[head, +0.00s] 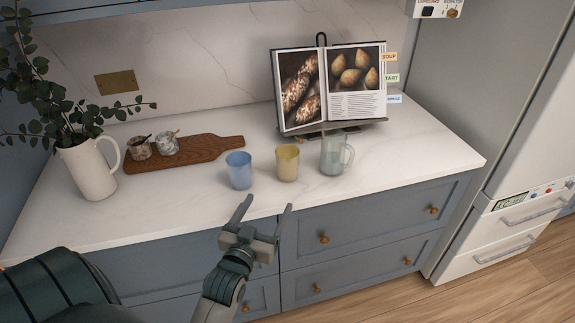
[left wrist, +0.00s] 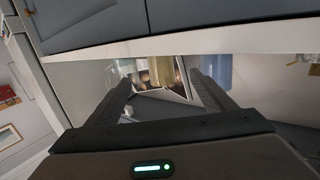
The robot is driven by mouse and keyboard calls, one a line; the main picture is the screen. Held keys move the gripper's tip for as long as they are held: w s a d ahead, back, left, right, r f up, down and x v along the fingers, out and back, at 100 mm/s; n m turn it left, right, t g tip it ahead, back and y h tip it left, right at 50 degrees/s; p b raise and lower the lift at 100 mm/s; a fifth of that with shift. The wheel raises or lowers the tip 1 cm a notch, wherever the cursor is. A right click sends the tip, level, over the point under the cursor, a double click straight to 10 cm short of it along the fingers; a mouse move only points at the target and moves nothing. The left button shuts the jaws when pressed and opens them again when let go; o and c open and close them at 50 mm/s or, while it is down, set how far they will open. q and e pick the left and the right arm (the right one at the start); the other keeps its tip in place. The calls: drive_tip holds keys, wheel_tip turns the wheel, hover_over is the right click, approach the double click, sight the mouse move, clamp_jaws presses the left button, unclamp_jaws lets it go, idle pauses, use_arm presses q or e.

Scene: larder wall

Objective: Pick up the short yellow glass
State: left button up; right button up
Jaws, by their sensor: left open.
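The short yellow glass (head: 287,163) stands upright on the white counter, between a blue glass (head: 239,170) and a clear grey-green glass jug (head: 335,155). My left gripper (head: 265,204) is open and empty in front of the counter's front edge, nearer to me than the glasses and apart from them. Its two fingers point toward the counter. My right gripper is not in view.
An open cookbook on a stand (head: 330,88) is behind the glasses. A wooden board (head: 195,152) with two small stone pots lies left. A white pitcher (head: 88,170) holds leafy stems. Drawers with knobs (head: 324,238) front the counter; a fridge (head: 510,120) stands right.

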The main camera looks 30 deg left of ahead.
sight(284, 173)
use_arm(q)
drive_tip(key=p+x, duration=0.2)
drive_tip(key=x, duration=0.7)
drive_tip(key=shift+w+a+r+p, duration=0.1)
drive_tip(key=shift+w+p, duration=0.2)
drive_tip(key=shift+w, duration=0.05)
drive_tip(key=shift+w+a, duration=0.1)
drive_tip(key=shift+w, duration=0.25)
drive_tip(key=shift+w, duration=0.25)
drive_tip(key=p+x, duration=0.1)
drive_tip(key=x, duration=0.1)
drive_tip(key=p+x, duration=0.1)
drive_tip(key=shift+w+a+r, duration=0.1)
drive_tip(key=shift+w+r, duration=0.3)
drive_tip(key=shift+w+a+f+p, duration=0.15)
drive_tip(key=shift+w+p, duration=0.15)
drive_tip(key=shift+w, duration=0.15)
drive_tip(key=c, duration=1.4)
